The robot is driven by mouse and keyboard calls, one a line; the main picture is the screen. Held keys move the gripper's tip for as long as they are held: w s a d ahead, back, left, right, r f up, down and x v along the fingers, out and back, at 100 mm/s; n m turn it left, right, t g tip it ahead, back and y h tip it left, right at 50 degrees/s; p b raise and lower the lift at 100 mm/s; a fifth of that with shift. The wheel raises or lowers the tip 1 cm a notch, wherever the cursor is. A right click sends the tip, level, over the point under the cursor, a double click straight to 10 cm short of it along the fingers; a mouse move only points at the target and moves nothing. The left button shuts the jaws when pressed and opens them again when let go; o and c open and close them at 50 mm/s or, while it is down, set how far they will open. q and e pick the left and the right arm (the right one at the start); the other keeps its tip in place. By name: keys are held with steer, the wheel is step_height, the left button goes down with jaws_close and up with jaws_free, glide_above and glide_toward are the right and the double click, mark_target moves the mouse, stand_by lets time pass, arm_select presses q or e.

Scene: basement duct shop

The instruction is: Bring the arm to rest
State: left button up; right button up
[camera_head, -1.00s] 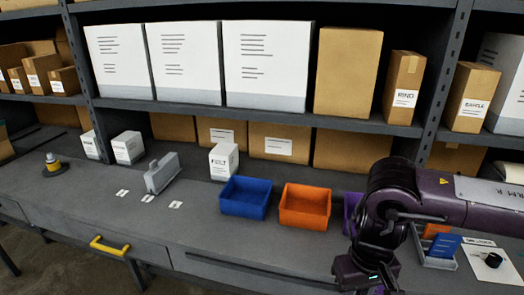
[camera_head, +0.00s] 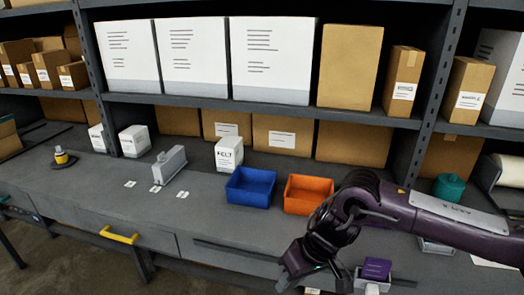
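My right arm (camera_head: 450,222) is dark purple and comes in from the right edge over the workbench. Its wrist bends down toward the bench front, and my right gripper (camera_head: 298,272) hangs low near the bottom of the view. The gripper's fingers are small and dark, and I cannot tell whether they are open or shut. No object clearly shows between them. My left gripper and arm are not in view.
The grey workbench (camera_head: 120,195) holds a blue bin (camera_head: 250,187) and an orange bin (camera_head: 308,194), close behind my arm. A purple block (camera_head: 377,268) sits right of the gripper. A teal object (camera_head: 448,187) stands behind the forearm. Boxed shelves rise behind; the bench's left front is clear.

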steer(key=w+a+f+t+y+b, duration=0.25)
steer(key=w+a+f+y, duration=0.35)
steer(key=w+a+f, duration=0.5)
steer(key=s+d+f+m+t+h, duration=0.15)
steer(key=d+f, duration=0.35)
steer(key=f, duration=0.6)
steer(key=s+d+f+m+t+h, duration=0.1)
steer(key=s+d+f+t+h, duration=0.15)
steer(key=d+f, duration=0.65)
steer(key=s+d+f+m+g+h+b, duration=0.15)
steer(key=s+d+f, duration=0.35)
steer(key=s+f, duration=0.85)
steer(key=s+d+f+g+h, duration=0.25)
steer(key=s+d+f, duration=0.25)
steer(key=s+f, duration=0.8)
steer(key=s+d+f+g+h, duration=0.1)
steer(key=s+d, duration=0.1)
steer(key=s, duration=0.7)
steer(key=s+d+f+g+h, duration=0.1)
steer(key=s, duration=0.8)
steer(key=shift+d+f+n, duration=0.3)
steer(key=shift+d, duration=0.05)
